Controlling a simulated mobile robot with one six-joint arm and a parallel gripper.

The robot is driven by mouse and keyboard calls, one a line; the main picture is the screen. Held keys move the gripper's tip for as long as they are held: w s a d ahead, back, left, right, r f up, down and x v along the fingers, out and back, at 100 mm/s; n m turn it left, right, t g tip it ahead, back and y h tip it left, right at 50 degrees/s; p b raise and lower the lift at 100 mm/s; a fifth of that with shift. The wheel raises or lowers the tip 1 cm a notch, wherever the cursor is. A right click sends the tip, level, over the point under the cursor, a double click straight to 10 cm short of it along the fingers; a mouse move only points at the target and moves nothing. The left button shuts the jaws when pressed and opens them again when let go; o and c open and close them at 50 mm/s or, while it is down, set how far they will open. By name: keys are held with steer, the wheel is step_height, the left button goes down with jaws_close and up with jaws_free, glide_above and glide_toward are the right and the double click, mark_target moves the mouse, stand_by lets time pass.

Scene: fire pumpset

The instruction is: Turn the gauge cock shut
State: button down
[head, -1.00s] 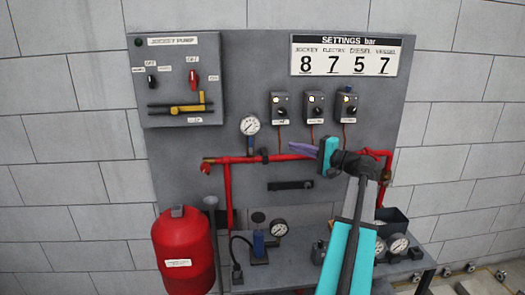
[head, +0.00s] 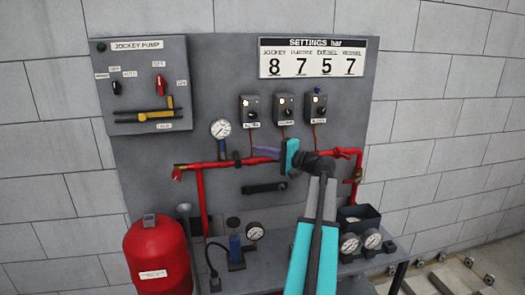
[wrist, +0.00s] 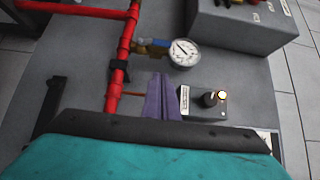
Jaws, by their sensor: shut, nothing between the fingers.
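The gauge cock (head: 222,148) sits under the round white pressure gauge (head: 220,129) on the red pipe (head: 240,161). It shows a blue part in the head view. In the wrist view the cock (wrist: 151,45) has blue and brass parts between the red pipe and the gauge (wrist: 183,53). My gripper (head: 254,151) is right of the cock in the head view, apart from it, with its purple fingers pointing left. In the wrist view the shut, empty fingers (wrist: 160,80) lie below the cock in the picture. Whether the cock stands open or shut is too small to tell.
Three switch boxes (head: 284,109) hang above the pipe, and a jockey pump panel (head: 145,85) is at upper left. A red vessel (head: 157,258) stands at lower left. A bench (head: 265,277) below holds more gauges. A black pipe clamp (wrist: 118,70) is near my fingers.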

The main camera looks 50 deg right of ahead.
steer(key=p, duration=0.2)
glide_toward(223, 150)
steer(key=w+d+r, duration=0.2)
steer(key=w+d, duration=0.2)
steer(key=shift+w+a+f+p, duration=0.1)
steer(key=shift+w+a+p, duration=0.4)
steer(key=shift+a, duration=0.25)
steer(key=shift+w+a+f+p, duration=0.1)
steer(key=shift+w+a+p, duration=0.3)
steer(key=shift+w+a, duration=0.25)
